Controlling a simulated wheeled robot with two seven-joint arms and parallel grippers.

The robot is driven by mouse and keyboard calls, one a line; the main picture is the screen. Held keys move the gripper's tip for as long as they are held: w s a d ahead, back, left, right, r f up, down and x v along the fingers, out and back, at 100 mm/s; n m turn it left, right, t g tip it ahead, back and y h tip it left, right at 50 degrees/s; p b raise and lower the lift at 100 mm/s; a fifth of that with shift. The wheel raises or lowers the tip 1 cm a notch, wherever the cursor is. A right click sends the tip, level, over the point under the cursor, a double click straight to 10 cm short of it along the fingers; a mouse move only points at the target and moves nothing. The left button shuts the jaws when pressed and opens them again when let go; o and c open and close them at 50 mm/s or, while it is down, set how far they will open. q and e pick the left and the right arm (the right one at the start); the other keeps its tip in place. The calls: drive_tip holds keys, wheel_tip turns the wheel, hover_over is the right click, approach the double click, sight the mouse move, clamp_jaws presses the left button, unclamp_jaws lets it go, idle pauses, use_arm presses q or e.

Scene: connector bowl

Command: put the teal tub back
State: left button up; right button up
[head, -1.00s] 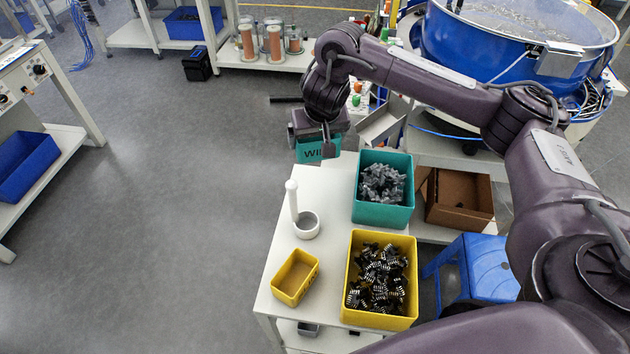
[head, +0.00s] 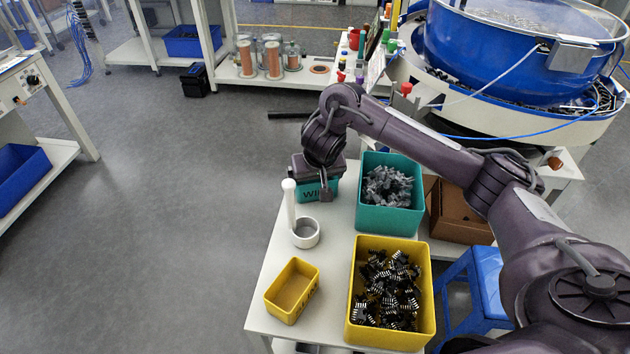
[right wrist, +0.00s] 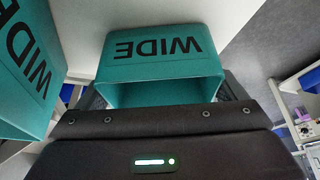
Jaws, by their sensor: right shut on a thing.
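The small teal tub (head: 310,193), marked with letters, is at the far left part of the white table, upright. My right gripper (head: 318,178) is over it and shut on it. In the right wrist view the teal tub (right wrist: 160,55) reads "WIDE", and the gripper body hides its near side. I cannot tell whether its base touches the table. A larger teal bin (head: 390,218) full of grey connectors stands to its right; its wall also shows in the right wrist view (right wrist: 30,75). My left gripper is not in view.
A white stand with a post and ring (head: 306,232) is just in front of the tub. A small empty yellow tub (head: 293,290) and a yellow bin (head: 428,325) of black connectors stand nearer. A cardboard box (head: 455,215) is at right.

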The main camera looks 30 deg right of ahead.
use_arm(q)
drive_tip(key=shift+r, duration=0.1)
use_arm(e)
drive_tip(key=shift+f, duration=0.1)
drive_tip(key=o, duration=0.7)
drive_tip(key=shift+c, duration=0.2)
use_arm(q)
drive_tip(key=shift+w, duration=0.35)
use_arm(e)
drive_tip(key=shift+o, duration=0.3)
use_arm(q)
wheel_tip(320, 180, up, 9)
drive_tip(key=p, duration=0.8)
drive_tip(key=shift+p, duration=0.4)
use_arm(e)
drive_tip(key=v, duration=1.2)
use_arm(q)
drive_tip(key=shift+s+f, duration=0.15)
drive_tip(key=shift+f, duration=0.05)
use_arm(e)
drive_tip(key=shift+a, duration=0.1)
